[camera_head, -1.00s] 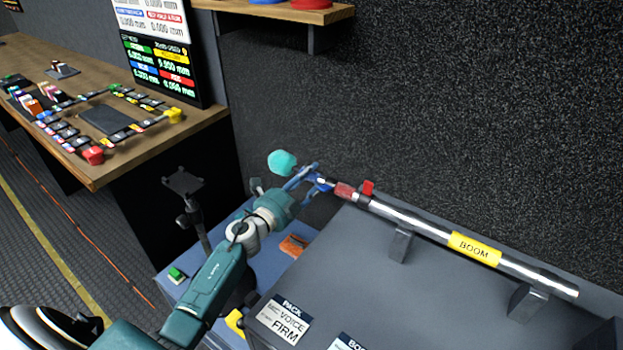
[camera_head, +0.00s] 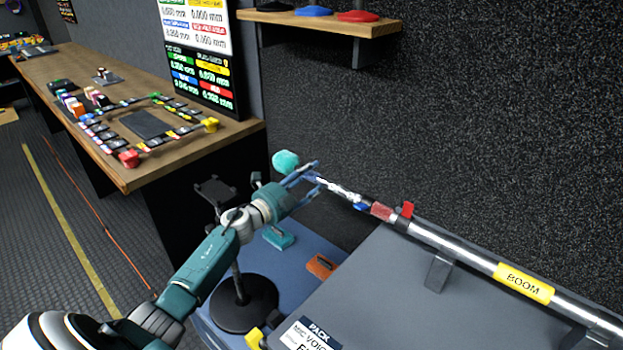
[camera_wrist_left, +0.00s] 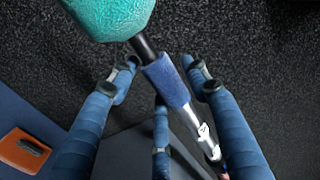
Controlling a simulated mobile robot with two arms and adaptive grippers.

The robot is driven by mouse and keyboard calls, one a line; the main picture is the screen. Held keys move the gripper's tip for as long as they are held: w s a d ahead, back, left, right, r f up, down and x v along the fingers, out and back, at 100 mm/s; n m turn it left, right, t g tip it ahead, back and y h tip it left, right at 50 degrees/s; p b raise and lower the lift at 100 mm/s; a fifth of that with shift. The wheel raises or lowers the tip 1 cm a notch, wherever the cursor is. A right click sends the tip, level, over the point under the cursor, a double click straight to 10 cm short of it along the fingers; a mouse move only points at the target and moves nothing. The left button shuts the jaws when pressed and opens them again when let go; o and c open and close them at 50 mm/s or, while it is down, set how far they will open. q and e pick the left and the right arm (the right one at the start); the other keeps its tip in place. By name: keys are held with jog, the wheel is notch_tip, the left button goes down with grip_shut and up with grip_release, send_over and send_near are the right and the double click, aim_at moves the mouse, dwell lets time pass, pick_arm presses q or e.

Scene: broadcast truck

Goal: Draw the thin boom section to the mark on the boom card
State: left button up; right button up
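The boom (camera_head: 450,245) is a silver tube with a yellow label. A red collar (camera_head: 382,211) with a lever is at its left end, then a short blue ring (camera_head: 361,206). The thin boom section (camera_head: 340,190), bright with markings, stands out of it toward the upper left. Its blue sleeve (camera_wrist_left: 166,82) and a teal foam microphone head (camera_head: 286,161) are at its far end. My left gripper (camera_head: 313,176) surrounds the sleeve. In the left wrist view its fingers stand apart with visible gaps beside the sleeve. The boom card is not identifiable. My right gripper is out of view.
The boom rests on holders (camera_head: 439,270) on a grey case. A PACK card (camera_head: 305,335) lies at the lower edge. An orange block (camera_head: 321,265), a teal block (camera_head: 278,237) and a round-based stand (camera_head: 243,305) are below my arm. The dark wall is close behind.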

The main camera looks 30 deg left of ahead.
pick_arm(q)
jog(key=shift+r, duration=0.15)
notch_tip(320, 180, up, 10)
jog(key=shift+f, duration=0.15)
dwell(0.4)
jog(key=shift+f, duration=0.1)
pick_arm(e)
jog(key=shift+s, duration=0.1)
